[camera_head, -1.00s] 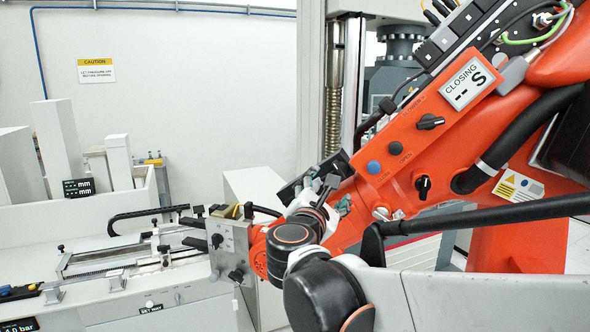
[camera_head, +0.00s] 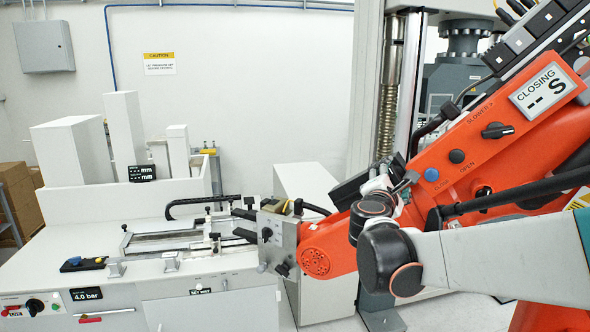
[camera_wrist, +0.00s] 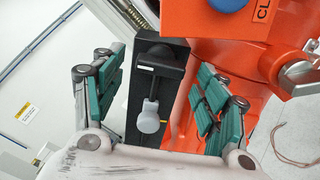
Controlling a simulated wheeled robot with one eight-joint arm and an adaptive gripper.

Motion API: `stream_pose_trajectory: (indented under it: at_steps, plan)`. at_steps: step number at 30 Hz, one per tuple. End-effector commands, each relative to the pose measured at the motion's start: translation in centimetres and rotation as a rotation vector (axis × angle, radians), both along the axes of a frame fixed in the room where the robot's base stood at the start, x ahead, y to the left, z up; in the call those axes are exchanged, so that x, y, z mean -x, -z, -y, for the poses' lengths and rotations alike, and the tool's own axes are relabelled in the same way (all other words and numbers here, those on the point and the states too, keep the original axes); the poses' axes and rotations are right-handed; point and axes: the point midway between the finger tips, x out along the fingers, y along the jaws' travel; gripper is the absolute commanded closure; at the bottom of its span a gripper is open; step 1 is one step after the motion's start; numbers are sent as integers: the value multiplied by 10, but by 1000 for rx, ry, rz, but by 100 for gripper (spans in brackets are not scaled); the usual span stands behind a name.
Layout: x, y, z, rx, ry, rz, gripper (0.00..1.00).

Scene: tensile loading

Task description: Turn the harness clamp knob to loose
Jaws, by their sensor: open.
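In the wrist view a light grey, rounded knob (camera_wrist: 149,121) on a dark stem sits on a black bracket (camera_wrist: 160,62). No label on it is readable, so I cannot confirm that it is the harness clamp knob. My gripper (camera_wrist: 156,88) is open, with teal pads to the left and right of the bracket. The knob shows between the fingers, and nothing is held; I cannot tell whether a pad touches the bracket. In the head view my arm's dark joints and grey link partly hide the gripper and the bracket.
The orange machine arm (camera_head: 461,165) with buttons and a black switch stands close on the right. A grey plate with black knobs (camera_head: 279,241) is at its lower end. A white bench (camera_head: 50,262) with a rail fixture extends left. A metal column (camera_head: 364,90) stands behind.

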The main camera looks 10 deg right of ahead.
Motion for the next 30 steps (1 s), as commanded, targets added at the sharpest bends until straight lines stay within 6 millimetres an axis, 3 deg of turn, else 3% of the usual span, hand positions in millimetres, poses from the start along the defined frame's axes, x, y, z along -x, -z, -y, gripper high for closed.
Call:
stream_pose_trajectory:
  at_steps: [7, 17, 18, 24, 30]
  plan:
    - [-20, 0, 15, 0, 1, 0, 33]
    - [-22, 0, 17, 0, 0, 0, 33]
    - [-22, 0, 17, 0, 0, 0, 36]
    - [-22, 0, 17, 0, 0, 0, 78]
    - [-22, 1, 17, -24, 0, 18, 78]
